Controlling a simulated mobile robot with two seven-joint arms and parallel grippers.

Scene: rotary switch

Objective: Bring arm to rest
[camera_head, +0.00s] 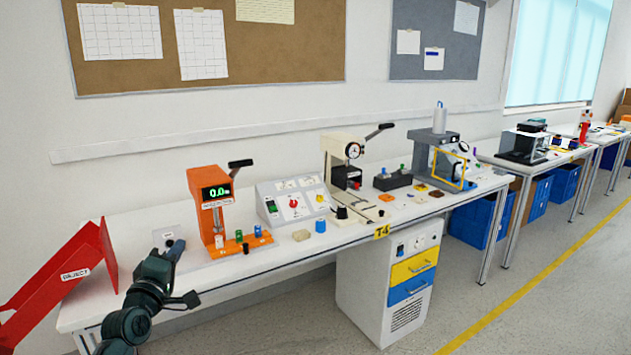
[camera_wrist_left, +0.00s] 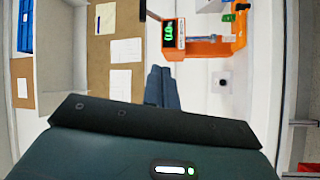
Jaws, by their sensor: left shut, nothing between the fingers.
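My left gripper (camera_head: 176,247) is at the left end of the workbench, above the white top and to the left of the orange press. It is shut and empty. Its two dark fingers (camera_wrist_left: 162,88) lie together in the left wrist view. A grey-white control box (camera_head: 292,199) with a red rotary knob (camera_head: 293,203) stands on the bench, right of the press and apart from my gripper. My right gripper is in neither view.
The orange press (camera_head: 209,212) with a green display stands close to my left gripper; it also shows in the left wrist view (camera_wrist_left: 205,48). A red REJECT chute (camera_head: 70,275) is at the left. A cream press (camera_head: 338,165) stands further right. The bench's front strip is mostly clear.

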